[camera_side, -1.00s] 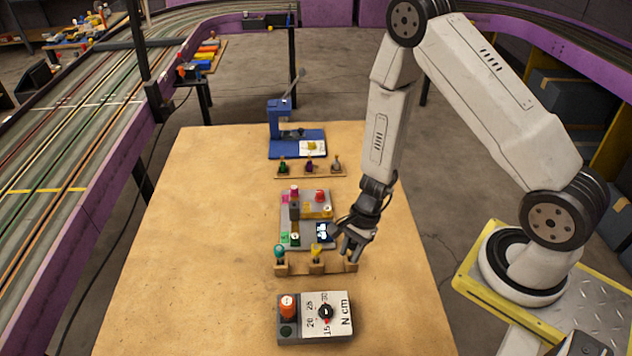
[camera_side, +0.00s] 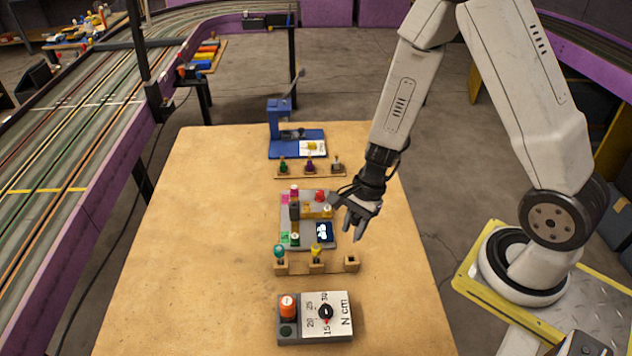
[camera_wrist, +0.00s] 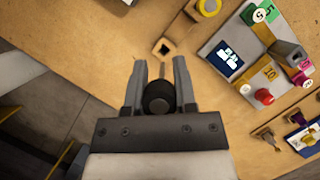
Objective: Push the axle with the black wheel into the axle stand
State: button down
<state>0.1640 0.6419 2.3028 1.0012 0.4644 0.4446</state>
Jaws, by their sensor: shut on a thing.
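My gripper (camera_side: 354,212) is shut on the axle with the black wheel (camera_wrist: 158,98). In the wrist view the round black wheel sits between the two grey fingers, with a thin axle tip showing beyond it; in the side view the fingers hide it. My gripper hangs in the air at the right of the grey board (camera_side: 297,224). A low wooden stand (camera_side: 298,268) lies in front of that board. It carries a teal-topped piece (camera_side: 279,250) and a yellow-topped piece (camera_side: 316,249). Its right-hand block (camera_side: 352,263) is empty, with a square hole also visible in the wrist view (camera_wrist: 164,47).
The grey board carries a red knob (camera_side: 320,196), coloured pieces and a small screen (camera_side: 324,232). A dial box marked N cm (camera_side: 343,315) stands at the front. A second wooden rack (camera_side: 296,173) and a blue press (camera_side: 283,147) stand behind. The table's left side is clear.

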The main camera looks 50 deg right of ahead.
jog(key=shift+w, duration=0.1)
dwell(0.6)
jog(key=w+d+r+m+t, duration=0.1)
jog(key=w+m, duration=0.2)
jog(key=w, duration=0.7)
jog(key=w+d+r+m+t, duration=0.1)
jog(key=w+r+m, duration=0.1)
jog(key=w, duration=0.9)
jog(key=shift+w+m+h, duration=0.2)
jog(key=shift+m+h, duration=0.1)
jog(key=shift+m, duration=0.2)
jog(key=shift+d, duration=0.1)
jog(key=shift+f, duration=0.2)
send_over(292, 205)
jog(key=shift+f, duration=2.65)
jog(key=shift+f, duration=2.5)
